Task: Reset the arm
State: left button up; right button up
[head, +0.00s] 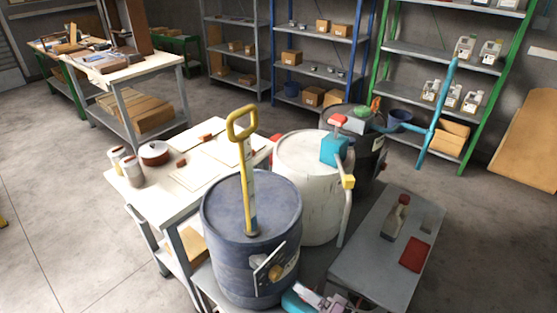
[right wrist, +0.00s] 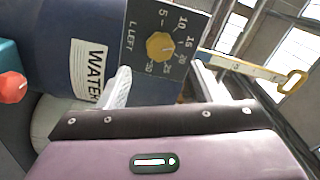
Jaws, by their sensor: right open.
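My right gripper (head: 318,299) is at the bottom edge of the head view, partly cut off, just in front of the blue barrel (head: 240,225). In the right wrist view my right gripper (right wrist: 161,84) has its two pale fingers spread apart with nothing between them. Beyond them is a dark dial plate with numbers and a yellow knob (right wrist: 160,46), apart from the fingers as far as I can tell. A WATER label (right wrist: 88,68) is on the barrel to the left. My left gripper is out of view.
A yellow-handled pump (head: 243,165) stands on the blue barrel. A white barrel (head: 303,180) and a dark barrel stand behind it. A grey bench (head: 370,270) with a bottle and a red block is at right. A white table (head: 170,205) is at left. Open floor lies at far left.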

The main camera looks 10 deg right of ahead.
jog(key=s+d+f+n+g+h, duration=0.15)
jog(key=s+f+h, duration=0.3)
jog(key=f, duration=0.75)
jog(key=s+d+f+n+g+h, duration=0.1)
jog(key=s+d+f+g+h, duration=0.15)
jog(key=s+f, duration=0.65)
jog(key=s+d+f+n+g+h, duration=0.2)
jog(key=s+d+f+g+h, duration=0.1)
jog(key=s+f, duration=0.5)
jog(key=s+d+f+n+g+h, duration=0.2)
jog(key=s+f, duration=0.7)
jog(key=s, duration=0.5)
jog(key=d+n+g, duration=0.1)
jog(key=d+g, duration=0.1)
jog(key=shift+d+g+h, duration=0.25)
jog(key=shift+g+h, duration=0.15)
